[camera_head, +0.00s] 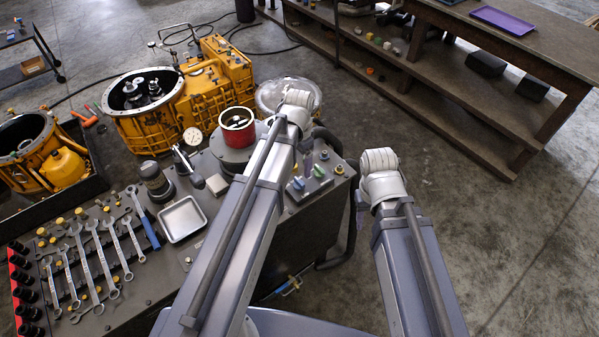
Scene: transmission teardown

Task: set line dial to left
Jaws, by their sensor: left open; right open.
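A small grey control panel (309,184) sits on the right end of the dark workbench. My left arm (240,220) reaches across the bench just left of the panel. My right arm (405,250) stands over the floor to the right of the bench. Both arms show up to white joints; neither gripper's fingers can be seen.
Wrenches (103,255), a metal tray (182,219) and a red-rimmed round part (237,127) lie on the bench. Yellow transmission housings (180,95) stand behind. A wooden shelf table (500,60) is at the back right. The floor right of my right arm is clear.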

